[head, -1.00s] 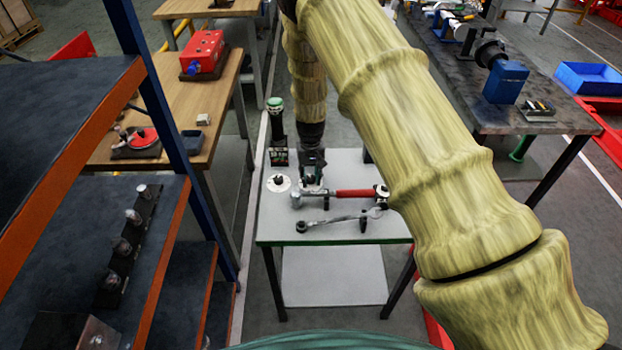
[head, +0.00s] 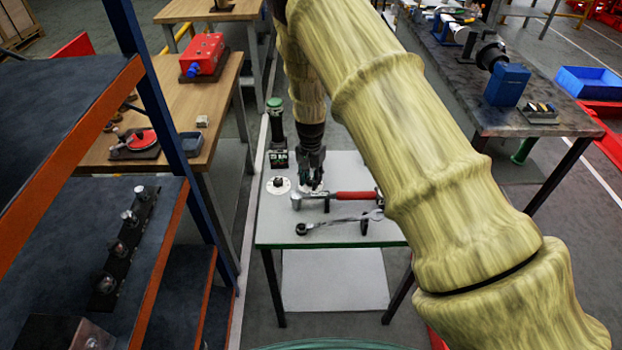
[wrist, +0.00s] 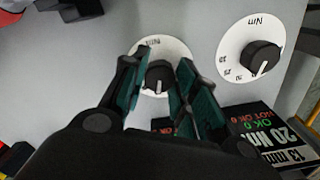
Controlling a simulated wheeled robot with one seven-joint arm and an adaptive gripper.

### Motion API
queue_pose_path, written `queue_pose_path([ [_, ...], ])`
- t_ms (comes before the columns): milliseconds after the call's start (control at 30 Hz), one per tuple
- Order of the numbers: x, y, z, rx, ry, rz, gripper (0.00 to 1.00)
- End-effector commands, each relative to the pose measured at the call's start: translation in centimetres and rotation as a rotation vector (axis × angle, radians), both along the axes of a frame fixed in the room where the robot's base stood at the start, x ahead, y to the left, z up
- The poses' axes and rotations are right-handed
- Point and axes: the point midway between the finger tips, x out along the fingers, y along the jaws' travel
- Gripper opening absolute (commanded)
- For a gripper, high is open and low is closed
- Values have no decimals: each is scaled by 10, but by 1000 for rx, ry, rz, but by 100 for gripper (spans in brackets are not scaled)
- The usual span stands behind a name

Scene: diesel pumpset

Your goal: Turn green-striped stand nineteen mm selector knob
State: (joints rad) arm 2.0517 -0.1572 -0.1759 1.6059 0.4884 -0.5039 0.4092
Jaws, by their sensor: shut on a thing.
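The green-striped stand (head: 275,222) is a pale-topped table with a green front edge. My gripper (wrist: 158,78) points down over it, and its fingertips are closed on the black selector knob (wrist: 158,75). The knob's white pointer line faces toward the bottom of the wrist view. In the head view my gripper (head: 311,180) covers most of this knob.
A second black knob (wrist: 262,57) on a white "Nm" dial stands close by on the right in the wrist view. A black display (wrist: 275,135) shows "20 Nm" and "13 mm". A red-handled torque wrench (head: 350,195) and a ratchet wrench (head: 340,221) lie in front. A shelf (head: 60,240) stands left.

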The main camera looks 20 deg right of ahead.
Motion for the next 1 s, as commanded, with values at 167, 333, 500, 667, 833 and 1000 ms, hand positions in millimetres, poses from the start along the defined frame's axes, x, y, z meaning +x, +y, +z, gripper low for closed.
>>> queue_pose_path([
  [167,0,0,0,0,0,-16,5],
  [333,0,0,0,0,0,-18,5],
  [500,0,0,0,-1,-1,-17,5],
  [667,0,0,0,0,0,-17,51],
  [833,0,0,0,0,0,-17,51],
  [1000,0,0,3,-1,-1,-16,51],
])
